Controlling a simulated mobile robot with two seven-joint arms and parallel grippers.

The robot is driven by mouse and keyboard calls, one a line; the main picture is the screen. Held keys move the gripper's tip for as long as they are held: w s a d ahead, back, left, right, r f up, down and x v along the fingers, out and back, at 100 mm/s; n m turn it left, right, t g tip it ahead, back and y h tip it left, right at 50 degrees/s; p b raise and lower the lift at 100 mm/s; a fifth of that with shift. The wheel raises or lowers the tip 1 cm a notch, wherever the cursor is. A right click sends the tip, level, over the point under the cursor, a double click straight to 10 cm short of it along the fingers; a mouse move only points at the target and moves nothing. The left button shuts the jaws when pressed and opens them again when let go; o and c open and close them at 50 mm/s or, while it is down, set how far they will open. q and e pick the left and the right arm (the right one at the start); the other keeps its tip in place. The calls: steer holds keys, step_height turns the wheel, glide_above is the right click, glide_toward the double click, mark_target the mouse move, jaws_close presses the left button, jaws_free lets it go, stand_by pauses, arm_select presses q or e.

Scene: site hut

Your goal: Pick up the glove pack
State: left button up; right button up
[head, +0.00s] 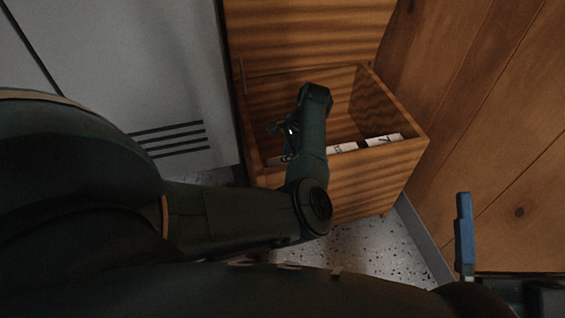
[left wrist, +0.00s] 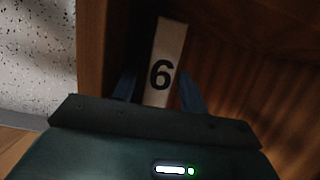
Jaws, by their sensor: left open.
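An open wooden drawer (head: 385,172) holds several white pieces with dark print. One white piece (head: 343,148) lies near its front wall, with another white piece (head: 383,139) to the right. I cannot tell which, if any, is the glove pack. My left gripper (head: 278,128) reaches down into the drawer's left part, mostly hidden by my arm. In the left wrist view, its open fingers (left wrist: 159,90) stand either side of a pale strip marked 6 (left wrist: 165,62); contact is not clear. One blue finger of my right gripper (head: 465,235) shows at the lower right.
The drawer belongs to a wooden cabinet (head: 310,30). A pale panel with dark slots (head: 170,138) stands to its left. A plank wall (head: 500,120) is close on the right. Speckled floor (head: 375,250) shows below the drawer. The drawer's inside is dark.

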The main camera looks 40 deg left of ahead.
arm_select(q)
steer(key=shift+f+b, duration=0.3)
steer(key=shift+b, duration=0.05)
stand_by(0.6)
jaws_close()
stand_by(0.5)
